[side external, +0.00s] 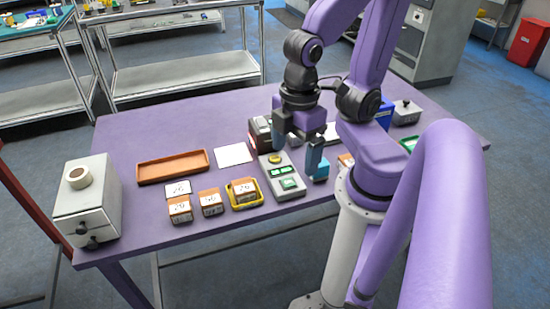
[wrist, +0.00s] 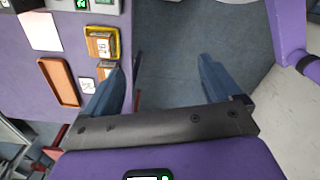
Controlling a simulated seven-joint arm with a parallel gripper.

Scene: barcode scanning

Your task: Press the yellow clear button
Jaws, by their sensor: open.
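The yellow clear button (side external: 274,159) is a round button at the far end of a grey panel (side external: 266,176) with green displays. The panel lies near the table's front edge in the side view. My gripper (side external: 298,142) is open, its two blue fingers apart, above and to the right of the button in the picture. The fingers look empty and apart from the button. In the wrist view my open gripper (wrist: 158,75) points over the floor past the table edge. The yellow button cannot be made out there; only cut-off devices show at the top edge.
A yellow tray (side external: 234,206) holding a brown box, and two more boxes, stand left of the panel. An orange tray (side external: 172,166) and a white sheet (side external: 233,154) lie behind. A light blue item (side external: 321,172) is below my right finger. A grey box (side external: 88,205) stands far left.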

